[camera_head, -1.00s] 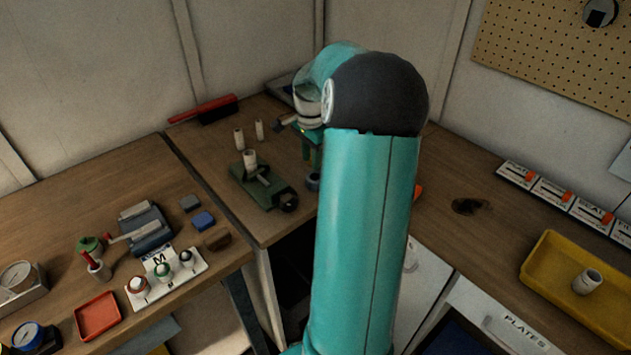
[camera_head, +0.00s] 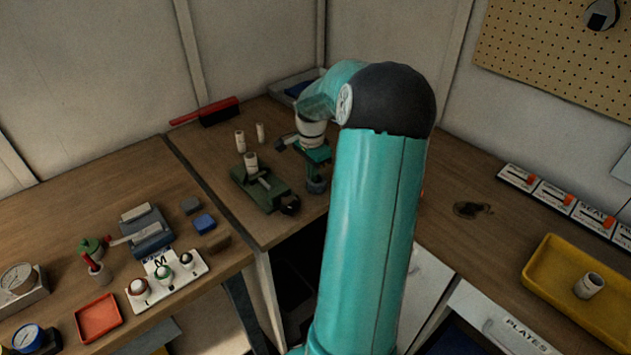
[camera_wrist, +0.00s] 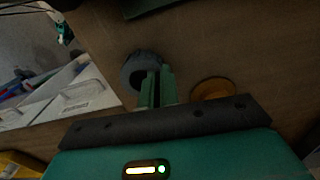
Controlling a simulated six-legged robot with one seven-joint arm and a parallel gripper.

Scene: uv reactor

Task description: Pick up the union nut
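The union nut, a dark grey ring (camera_wrist: 142,72), lies on the brown bench in the wrist view, with its dark hole partly showing. In the head view the dark grey piece (camera_head: 316,186) under my gripper looks like the same nut. My gripper (camera_wrist: 157,84) has green fingers pointing down at the nut's right side. In the head view the gripper (camera_head: 317,172) is low, right above or at the nut. The fingers stand close together with a narrow gap. I cannot tell whether the nut's wall is between them, or whether they touch it.
An amber round piece (camera_wrist: 213,89) lies right of the fingers. A green vise (camera_head: 262,190) holding a pale cylinder stands left of the nut. Two pale cylinders (camera_head: 240,141) stand behind it. A yellow tray (camera_head: 540,280) is at the right. The bench front edge is close to the nut.

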